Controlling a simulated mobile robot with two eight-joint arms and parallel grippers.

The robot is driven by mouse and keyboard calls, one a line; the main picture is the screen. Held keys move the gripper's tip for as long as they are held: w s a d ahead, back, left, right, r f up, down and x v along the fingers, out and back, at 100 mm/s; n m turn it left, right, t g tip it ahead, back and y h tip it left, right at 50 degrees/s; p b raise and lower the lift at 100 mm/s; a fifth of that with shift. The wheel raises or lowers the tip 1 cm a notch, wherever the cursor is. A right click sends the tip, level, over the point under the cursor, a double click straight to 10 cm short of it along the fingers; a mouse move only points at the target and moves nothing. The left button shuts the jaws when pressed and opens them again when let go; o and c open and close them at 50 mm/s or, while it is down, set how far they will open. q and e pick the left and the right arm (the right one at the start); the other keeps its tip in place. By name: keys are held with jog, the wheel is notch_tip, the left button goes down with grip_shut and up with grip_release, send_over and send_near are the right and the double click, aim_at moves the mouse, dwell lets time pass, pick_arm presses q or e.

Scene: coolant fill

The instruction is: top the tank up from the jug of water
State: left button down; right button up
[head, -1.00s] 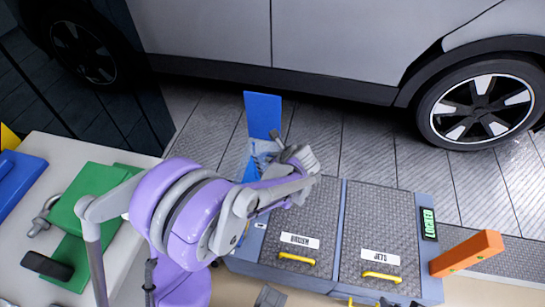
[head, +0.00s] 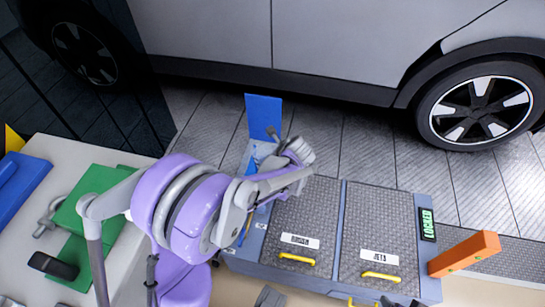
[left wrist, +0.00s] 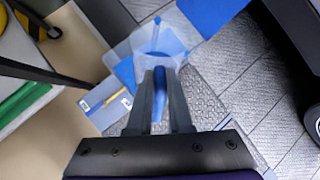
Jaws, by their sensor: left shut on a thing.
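The jug (left wrist: 160,42) is clear with a blue handle. In the left wrist view my left gripper (left wrist: 160,92) is shut on that handle. In the head view the clear jug (head: 262,150) is partly hidden by my left gripper (head: 277,142), above the left end of a grey-blue unit. I cannot tell the water level or whether any water is flowing. In the left wrist view, a pale blue section with a yellow strip (left wrist: 109,100) shows below and left of the jug; I cannot tell whether it is the tank.
The grey-blue unit (head: 430,283) has two dark textured lids with yellow handles. A blue panel (head: 263,116) stands upright behind the jug. An orange block (head: 465,254) sits at right. A car (head: 330,45) stands behind. A pale table (head: 70,150) is left.

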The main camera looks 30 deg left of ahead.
pick_arm(q)
jog(key=shift+w+a+r+g+h+p, duration=0.2)
jog(key=shift+a+h+p, duration=0.1)
jog(key=shift+h+p, duration=0.2)
jog(key=shift+w+a+r+g+h+p, duration=0.1)
jog(key=shift+a+g+h+p, duration=0.15)
jog(key=shift+h+p, duration=0.25)
dwell(0.5)
jog(key=shift+w+a+f+g+h, duration=0.15)
jog(key=shift+a+g+h, duration=0.15)
jog(key=shift+h, duration=0.2)
jog(key=shift+a, duration=0.2)
